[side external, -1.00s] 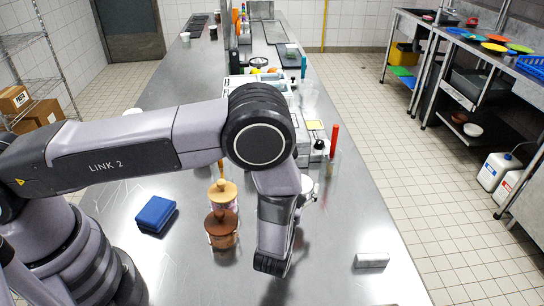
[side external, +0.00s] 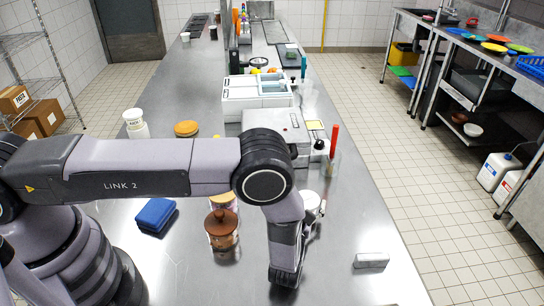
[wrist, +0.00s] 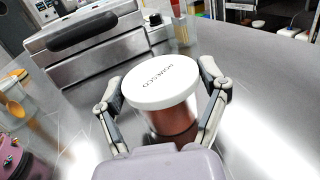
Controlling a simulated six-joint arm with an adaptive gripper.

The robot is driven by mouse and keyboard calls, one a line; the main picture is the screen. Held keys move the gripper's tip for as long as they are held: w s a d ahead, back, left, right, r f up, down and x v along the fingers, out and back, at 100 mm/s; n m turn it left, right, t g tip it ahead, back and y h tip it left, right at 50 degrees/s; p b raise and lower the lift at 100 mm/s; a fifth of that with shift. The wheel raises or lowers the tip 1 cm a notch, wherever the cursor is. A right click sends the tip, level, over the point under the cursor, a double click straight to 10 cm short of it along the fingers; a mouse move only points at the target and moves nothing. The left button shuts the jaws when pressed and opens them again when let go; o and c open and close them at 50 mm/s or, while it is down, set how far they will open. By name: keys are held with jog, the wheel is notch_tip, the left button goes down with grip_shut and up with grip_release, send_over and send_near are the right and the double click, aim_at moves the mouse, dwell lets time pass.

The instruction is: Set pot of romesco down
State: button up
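The pot of romesco (wrist: 172,118) is a copper-red jar with a white lid lettered ROMESCO. In the wrist view it is between the two fingers of my gripper (wrist: 160,82), one on each side. My gripper appears shut on it, though the contact is partly hidden by the lid. In the side view the white lid (side external: 310,200) shows right of my wrist, and most of the pot is hidden behind my arm. I cannot tell whether its base touches the steel counter (side external: 345,225).
A brown-lidded jar (side external: 222,232) and a blue folded cloth (side external: 155,214) lie left of my wrist. A white block (side external: 371,260) lies to the right. A grey appliance (side external: 275,125) stands behind, beside a red-handled tool in a container (side external: 332,160). The counter between pot and block is clear.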

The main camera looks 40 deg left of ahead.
jog(key=o, duration=0.4)
jog(key=shift+r, duration=0.1)
